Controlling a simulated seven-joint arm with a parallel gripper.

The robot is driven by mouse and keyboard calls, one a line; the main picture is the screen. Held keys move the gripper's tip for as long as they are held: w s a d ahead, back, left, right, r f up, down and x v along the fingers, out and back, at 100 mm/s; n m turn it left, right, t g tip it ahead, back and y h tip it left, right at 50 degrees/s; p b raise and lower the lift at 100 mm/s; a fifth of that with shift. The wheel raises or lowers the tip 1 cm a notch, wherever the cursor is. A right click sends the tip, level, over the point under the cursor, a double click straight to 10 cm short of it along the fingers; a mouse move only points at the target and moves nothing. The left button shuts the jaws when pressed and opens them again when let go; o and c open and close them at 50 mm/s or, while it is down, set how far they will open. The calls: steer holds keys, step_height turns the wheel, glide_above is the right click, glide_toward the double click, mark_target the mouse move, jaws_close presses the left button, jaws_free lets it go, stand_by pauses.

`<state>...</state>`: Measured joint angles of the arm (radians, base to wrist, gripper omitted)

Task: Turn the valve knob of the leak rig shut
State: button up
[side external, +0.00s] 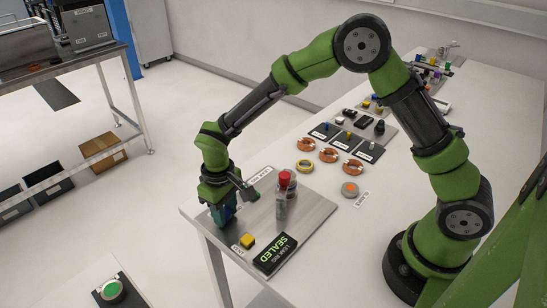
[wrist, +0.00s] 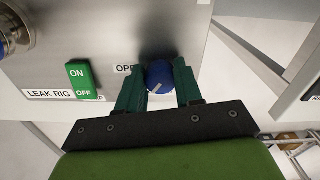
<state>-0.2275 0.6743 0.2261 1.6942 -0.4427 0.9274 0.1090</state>
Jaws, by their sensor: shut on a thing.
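The valve knob (wrist: 160,76) is blue and round with a pale pointer line, seen in the wrist view. The pointer slants toward the lower left. A label (wrist: 124,69) starting "OPE" is beside it, partly hidden by a finger. My gripper (wrist: 158,74) is shut on the knob, one teal finger on each side. In the side view my gripper (side external: 223,214) reaches down at the left edge of the leak rig's metal plate (side external: 315,211); the knob is hidden there. A black display (side external: 275,254) on the plate reads "SEALED" in green.
A green ON/OFF switch (wrist: 78,79) is left of the knob, above a "LEAK RIG" label (wrist: 48,94). A red-topped upright part (side external: 284,185) and a yellow block (side external: 247,241) are on the plate. Copper-coloured rings (side external: 328,155) and dark pads lie farther along the table.

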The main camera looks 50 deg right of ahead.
steer(key=n, duration=0.6)
steer(key=shift+d+n, duration=0.1)
steer(key=shift+n, duration=0.2)
steer(key=shift+w, duration=0.1)
stand_by(0.4)
steer(key=o, duration=1)
steer(key=shift+o, duration=0.2)
steer(key=shift+r, duration=0.1)
step_height(320, 180, up, 17)
